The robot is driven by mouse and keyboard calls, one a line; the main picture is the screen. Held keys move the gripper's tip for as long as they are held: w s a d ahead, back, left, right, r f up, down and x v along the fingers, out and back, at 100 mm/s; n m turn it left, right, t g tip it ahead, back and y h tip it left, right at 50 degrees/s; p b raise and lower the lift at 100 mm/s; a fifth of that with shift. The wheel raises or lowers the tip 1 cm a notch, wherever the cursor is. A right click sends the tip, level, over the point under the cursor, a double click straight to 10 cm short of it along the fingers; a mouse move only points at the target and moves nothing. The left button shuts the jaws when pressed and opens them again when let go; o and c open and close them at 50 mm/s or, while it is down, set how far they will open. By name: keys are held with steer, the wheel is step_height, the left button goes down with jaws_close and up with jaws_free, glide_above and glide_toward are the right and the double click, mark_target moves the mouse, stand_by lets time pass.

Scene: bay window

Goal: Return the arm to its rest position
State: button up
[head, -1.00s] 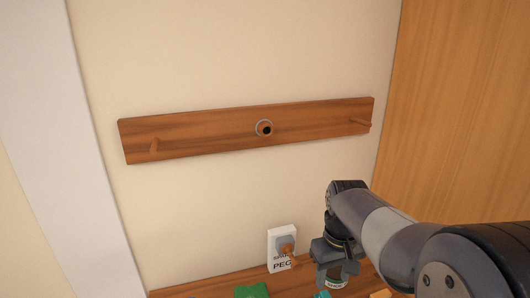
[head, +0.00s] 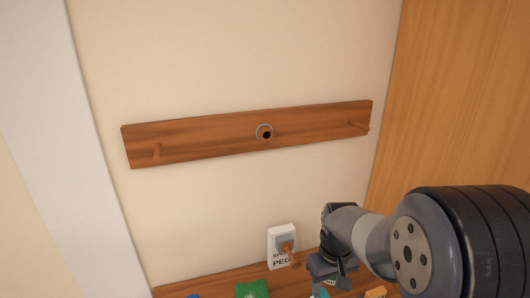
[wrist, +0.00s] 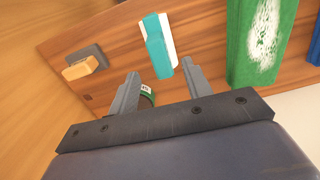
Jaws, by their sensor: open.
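My gripper (wrist: 160,88) is open in the wrist view, its two grey fingers apart. Behind the fingers, a green-banded round thing (wrist: 147,96) shows partly between them; I cannot tell whether it is clear of them. In the head view my arm reaches in from the right, and my gripper (head: 330,272) is low, over the wooden shelf (head: 215,284).
A green block (wrist: 262,45), a teal-and-white item (wrist: 157,50) and a yellow block (wrist: 80,67) are near my gripper.

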step_height(320, 180, up, 9)
steer(key=a+p, duration=0.1)
steer(key=p, duration=0.5)
steer(key=shift+s+a+n, duration=0.15)
steer(key=shift+a+n, duration=0.05)
steer(key=shift+n, duration=0.2)
steer(key=shift+s+f, duration=0.1)
